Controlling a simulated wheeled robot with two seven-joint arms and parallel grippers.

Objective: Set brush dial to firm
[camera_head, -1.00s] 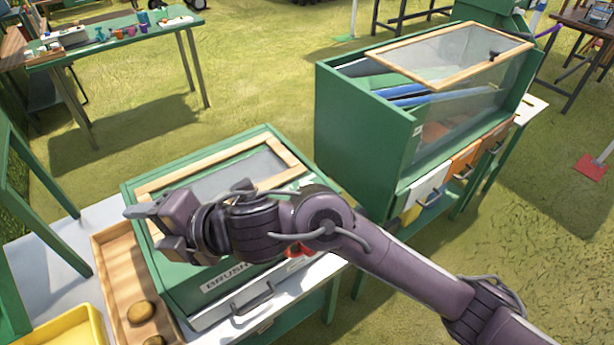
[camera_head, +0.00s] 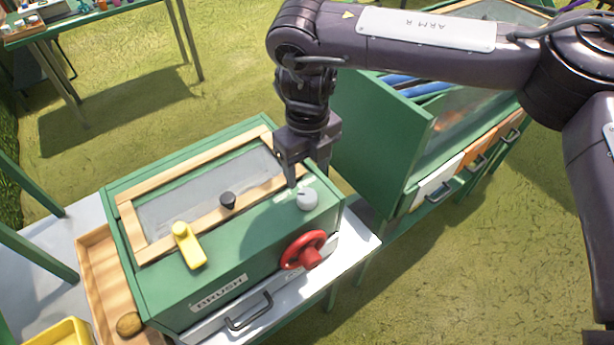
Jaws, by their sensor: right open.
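The green brush box (camera_head: 239,251) stands on a white-topped bench, with a "BRUSH" label on its front. A small white-grey dial knob (camera_head: 307,199) sits on its top near the right end, with pale markings behind it. I cannot read the markings or the dial's setting. My right gripper (camera_head: 308,182) is open and points down just above and behind the knob. One finger is close to the knob; I cannot tell whether it touches. My left gripper is not in view.
The box also carries a yellow lever (camera_head: 188,246), a black knob (camera_head: 228,200) on a wood-framed window, a red handwheel (camera_head: 304,250) and a drawer handle (camera_head: 249,311). A wooden tray (camera_head: 104,285) lies left. A taller green cabinet (camera_head: 385,145) stands close at right.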

